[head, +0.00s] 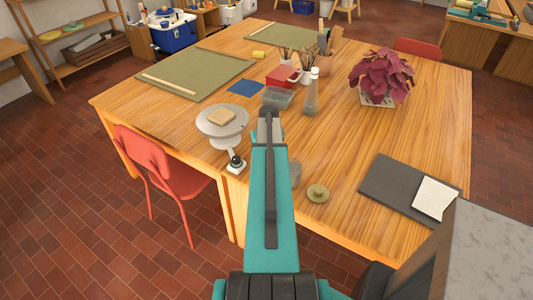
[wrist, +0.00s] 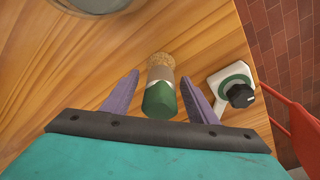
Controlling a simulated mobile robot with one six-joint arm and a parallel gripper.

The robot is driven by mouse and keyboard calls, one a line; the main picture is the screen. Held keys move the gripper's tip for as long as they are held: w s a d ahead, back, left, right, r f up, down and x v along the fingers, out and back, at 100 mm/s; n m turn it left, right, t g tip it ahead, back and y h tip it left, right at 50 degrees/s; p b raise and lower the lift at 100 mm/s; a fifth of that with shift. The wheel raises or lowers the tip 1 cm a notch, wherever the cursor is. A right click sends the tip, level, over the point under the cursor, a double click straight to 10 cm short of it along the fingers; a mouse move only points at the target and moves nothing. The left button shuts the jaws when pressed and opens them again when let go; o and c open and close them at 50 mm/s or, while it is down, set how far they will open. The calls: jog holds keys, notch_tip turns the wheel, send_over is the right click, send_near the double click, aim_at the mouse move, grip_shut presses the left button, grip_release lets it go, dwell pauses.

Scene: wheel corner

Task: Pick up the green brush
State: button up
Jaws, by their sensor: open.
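The green brush (wrist: 159,88) shows in the wrist view, with a dark green end toward me, a pale grey-beige middle band and a speckled tan tip. It is over the wooden table, between the two purple fingers of my gripper (wrist: 160,76). The fingers are open, with a gap on each side of the brush. I cannot tell how far below the fingers it is. In the head view my teal arm covers the area, and I cannot make out the brush there.
A white device with a black knob (wrist: 238,93) is close to the right finger; a round pale rim is at the upper left. In the head view, a grey wheel (head: 222,130) stands left of my arm, a round lid-like piece (head: 318,193) right. A red chair (head: 165,165) stands left.

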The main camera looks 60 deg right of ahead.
jog(key=shift+w+f, duration=0.1)
jog(key=shift+f, duration=0.55)
jog(key=c, duration=1.1)
jog(key=shift+r, duration=0.1)
jog(key=shift+r+b, duration=1.55)
jog(key=shift+r, duration=3.4)
